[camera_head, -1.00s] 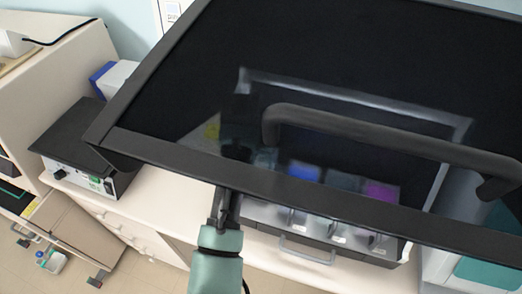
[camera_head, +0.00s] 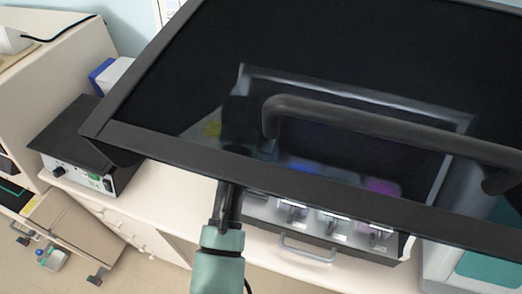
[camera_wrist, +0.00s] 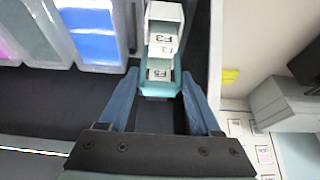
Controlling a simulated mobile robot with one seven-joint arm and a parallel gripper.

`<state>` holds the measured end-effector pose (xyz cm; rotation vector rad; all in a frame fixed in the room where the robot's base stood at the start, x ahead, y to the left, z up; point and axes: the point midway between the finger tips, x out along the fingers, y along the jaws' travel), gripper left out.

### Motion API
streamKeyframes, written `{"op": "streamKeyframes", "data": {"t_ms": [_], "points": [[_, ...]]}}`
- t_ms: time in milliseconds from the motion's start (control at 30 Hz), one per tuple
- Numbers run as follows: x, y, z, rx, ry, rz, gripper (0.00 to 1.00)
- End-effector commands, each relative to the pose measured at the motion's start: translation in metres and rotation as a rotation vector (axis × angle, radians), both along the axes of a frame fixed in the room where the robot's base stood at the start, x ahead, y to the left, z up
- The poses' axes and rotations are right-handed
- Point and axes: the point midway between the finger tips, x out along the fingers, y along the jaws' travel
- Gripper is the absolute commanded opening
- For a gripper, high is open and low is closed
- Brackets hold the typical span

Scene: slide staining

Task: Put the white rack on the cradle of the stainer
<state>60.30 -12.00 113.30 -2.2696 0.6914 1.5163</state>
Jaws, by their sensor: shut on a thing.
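In the wrist view my gripper (camera_wrist: 160,78) has its two blue fingers closed about a small pale block, which appears to be the white rack (camera_wrist: 165,13). It bears dark-lettered labels, and a teal part shows at its near end. The stainer (camera_wrist: 65,80) has a dark interior with blue and clear staining trays to the left of the rack. In the head view the stainer (camera_head: 340,256) stands under a large tinted lid, and my gripper is only dimly visible through it. I cannot make out the cradle or whether the rack touches anything below.
The dark lid (camera_head: 190,155) with its thick handle (camera_head: 370,127) covers much of the head view, above my arm. A black-topped instrument (camera_head: 80,140) stands on the counter at left. In the wrist view a pale wall (camera_wrist: 214,60) runs close right of the fingers.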

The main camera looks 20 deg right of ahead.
Motion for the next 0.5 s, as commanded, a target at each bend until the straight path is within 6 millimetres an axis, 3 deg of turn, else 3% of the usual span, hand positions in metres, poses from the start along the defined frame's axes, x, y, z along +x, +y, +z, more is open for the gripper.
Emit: {"op": "streamKeyframes", "data": {"t_ms": [500], "points": [[0.0, 0.0, -0.013, -0.001, -0.001, 0.0, 0.0]]}}
